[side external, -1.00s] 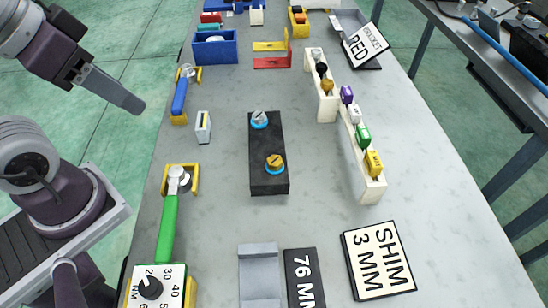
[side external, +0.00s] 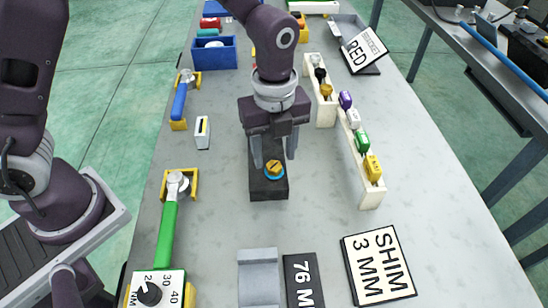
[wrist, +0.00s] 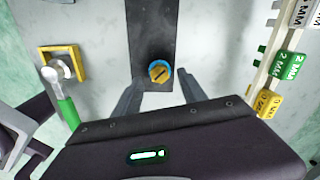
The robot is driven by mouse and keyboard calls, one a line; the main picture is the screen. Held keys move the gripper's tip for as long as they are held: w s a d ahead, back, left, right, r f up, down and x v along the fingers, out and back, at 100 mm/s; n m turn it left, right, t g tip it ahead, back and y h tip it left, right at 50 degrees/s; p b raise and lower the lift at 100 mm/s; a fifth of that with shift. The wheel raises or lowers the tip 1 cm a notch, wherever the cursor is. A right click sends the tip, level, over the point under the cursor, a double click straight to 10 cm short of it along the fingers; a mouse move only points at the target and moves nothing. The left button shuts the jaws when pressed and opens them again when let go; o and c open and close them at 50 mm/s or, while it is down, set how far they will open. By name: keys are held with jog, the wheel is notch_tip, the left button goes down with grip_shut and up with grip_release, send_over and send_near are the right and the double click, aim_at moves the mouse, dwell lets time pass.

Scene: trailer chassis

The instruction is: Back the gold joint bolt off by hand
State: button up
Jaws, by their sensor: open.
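The gold joint bolt (side external: 274,168) stands on the near end of the black block (side external: 268,189), with a blue ring around its base. It also shows in the wrist view (wrist: 159,71), just beyond the fingertips. My gripper (side external: 275,158) is open and empty above the block, with its fingers pointing down. In the side view the fingers appear just behind the gold bolt. In the wrist view my gripper (wrist: 160,82) has one finger on each side of the bolt's line, apart from it. The silver bolt at the block's far end is hidden by my gripper.
A green-handled wrench (side external: 168,225) lies in a yellow holder to the left, a blue-handled one (side external: 180,100) farther back. A white rack with coloured tags (side external: 368,190) stands to the right. A grey cradle (side external: 258,278) and sign plates (side external: 378,265) lie in front.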

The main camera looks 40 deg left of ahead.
aim_at(274, 168)
notch_tip(274, 168, down, 3)
jog(key=shift+r, duration=0.2)
grip_shut()
jog(key=shift+n, duration=0.4)
